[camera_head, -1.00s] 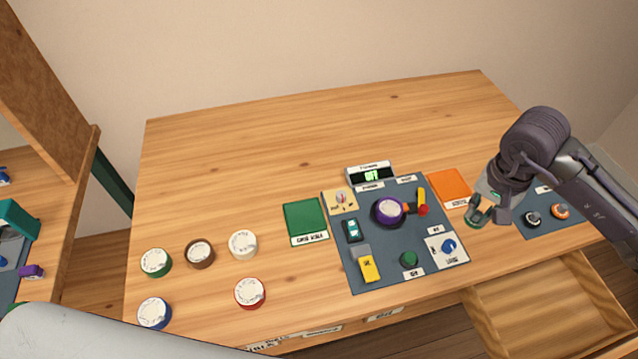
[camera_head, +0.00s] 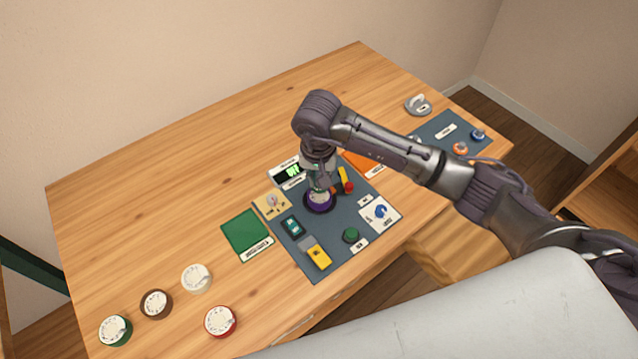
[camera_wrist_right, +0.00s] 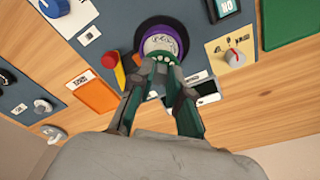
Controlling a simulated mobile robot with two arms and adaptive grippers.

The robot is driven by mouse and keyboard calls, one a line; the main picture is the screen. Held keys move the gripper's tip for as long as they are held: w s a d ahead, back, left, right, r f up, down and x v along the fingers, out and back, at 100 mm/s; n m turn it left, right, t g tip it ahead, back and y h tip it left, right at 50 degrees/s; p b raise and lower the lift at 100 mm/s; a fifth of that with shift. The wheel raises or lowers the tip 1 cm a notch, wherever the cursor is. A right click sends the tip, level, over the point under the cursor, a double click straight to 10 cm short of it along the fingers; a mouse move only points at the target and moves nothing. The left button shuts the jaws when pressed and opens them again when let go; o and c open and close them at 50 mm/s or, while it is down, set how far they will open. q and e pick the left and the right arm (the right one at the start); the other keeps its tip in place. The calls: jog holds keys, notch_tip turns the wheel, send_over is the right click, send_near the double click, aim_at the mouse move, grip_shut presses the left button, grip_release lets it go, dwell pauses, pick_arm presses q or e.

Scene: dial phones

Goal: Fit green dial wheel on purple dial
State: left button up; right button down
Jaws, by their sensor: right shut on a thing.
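The purple dial (camera_head: 319,208) sits on the grey-blue panel, and its purple rim also shows in the right wrist view (camera_wrist_right: 182,38). My right gripper (camera_head: 319,186) is directly above it, fingers pointing down. My left gripper is out of view.
The panel (camera_head: 318,270) carries a yellow block (camera_head: 319,257), a green knob (camera_head: 352,235) and a red-and-yellow part (camera_head: 346,184) close to the dial. A green square (camera_head: 246,231) lies left. Several white-faced dials, including a red one (camera_head: 221,321), stand front left. The table's back left is clear.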

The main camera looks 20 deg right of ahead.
aim_at(319, 189)
notch_tip(319, 189, down, 3)
jog(key=shift+f+p, duration=0.2)
jog(key=shift+p, duration=0.45)
jog(key=shift+f, duration=0.2)
jog(key=shift+f, duration=0.1)
jog(key=shift+f+b, duration=0.25)
jog(key=shift+b, duration=0.2)
jog(key=c, duration=1.1)
grip_release()
jog(key=shift+r, duration=0.1)
